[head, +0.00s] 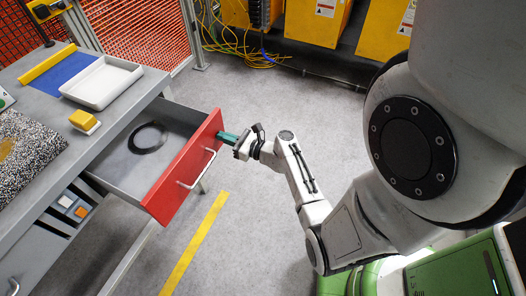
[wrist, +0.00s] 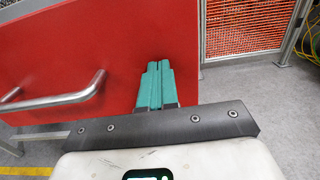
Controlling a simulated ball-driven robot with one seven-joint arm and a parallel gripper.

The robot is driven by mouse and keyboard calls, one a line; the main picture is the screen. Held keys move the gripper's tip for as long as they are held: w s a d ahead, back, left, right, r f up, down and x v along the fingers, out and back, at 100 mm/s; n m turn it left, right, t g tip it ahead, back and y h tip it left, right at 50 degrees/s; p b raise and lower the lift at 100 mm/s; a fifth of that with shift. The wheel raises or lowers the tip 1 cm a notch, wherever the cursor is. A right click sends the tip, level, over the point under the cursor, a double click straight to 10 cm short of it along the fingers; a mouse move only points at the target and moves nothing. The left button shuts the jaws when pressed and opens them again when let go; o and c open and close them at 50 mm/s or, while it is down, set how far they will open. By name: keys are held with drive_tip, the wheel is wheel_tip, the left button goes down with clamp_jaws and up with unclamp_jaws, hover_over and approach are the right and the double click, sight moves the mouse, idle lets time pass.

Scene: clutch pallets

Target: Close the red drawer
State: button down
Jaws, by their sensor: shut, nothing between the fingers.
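The red drawer (head: 184,168) is pulled well out from the grey workbench. Its grey inside shows, with a black ring (head: 147,138) lying in it. A silver handle (head: 196,168) is on its red front. My gripper (head: 229,138) is at the far end of the red front, its teal fingers together with nothing between them. In the wrist view the fingertips (wrist: 157,68) overlap the red front (wrist: 110,55), right of the silver handle (wrist: 60,102) and near the front's right edge. I cannot tell for sure whether they touch it.
The workbench (head: 153,85) carries a white tray (head: 102,82), a yellow block (head: 84,120) and a speckled mat (head: 25,145). An orange mesh fence (head: 140,30) and yellow cabinets (head: 318,18) stand behind. The grey floor is clear around the drawer, with a yellow line (head: 195,243).

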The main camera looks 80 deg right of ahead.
drive_tip(key=b+x, duration=0.2)
drive_tip(key=x, duration=0.6)
drive_tip(key=b+x, duration=0.3)
drive_tip(key=x, duration=0.5)
drive_tip(key=b+x, duration=0.3)
drive_tip(key=x, duration=0.5)
drive_tip(key=shift+f, duration=0.25)
drive_tip(key=shift+w+d+r+b, duration=0.1)
drive_tip(key=shift+w+b, duration=0.2)
drive_tip(key=shift+w, duration=0.15)
drive_tip(key=shift+w+r, duration=0.15)
drive_tip(key=shift+r, duration=0.1)
